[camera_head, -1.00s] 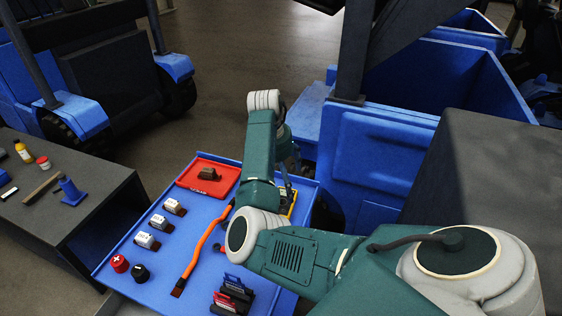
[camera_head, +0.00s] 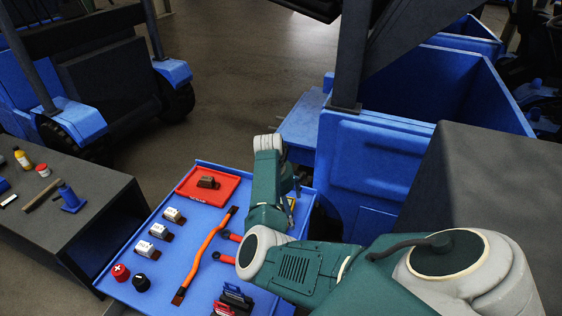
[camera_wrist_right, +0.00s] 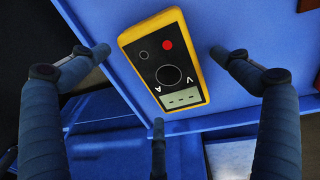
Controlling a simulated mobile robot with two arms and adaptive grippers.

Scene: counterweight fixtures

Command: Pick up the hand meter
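The hand meter (camera_wrist_right: 165,62) has a yellow case with a black face, a display, a dial and a red button. In the right wrist view it lies on the blue tray top, between the spread fingers of my right gripper (camera_wrist_right: 159,54). The gripper is open, with gaps between the fingers and the meter. In the head view my right arm hides most of the meter; only a small yellow strip (camera_head: 291,203) shows beside my wrist. My left gripper is not in view.
The blue tray (camera_head: 190,235) carries a red tray (camera_head: 186,181), an orange-handled bar (camera_head: 208,247), small white-labelled blocks (camera_head: 158,231), red and black knobs (camera_head: 121,272) and dark clips (camera_head: 236,297). A dark bench (camera_head: 100,195) stands left, a blue vehicle body (camera_head: 375,165) behind.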

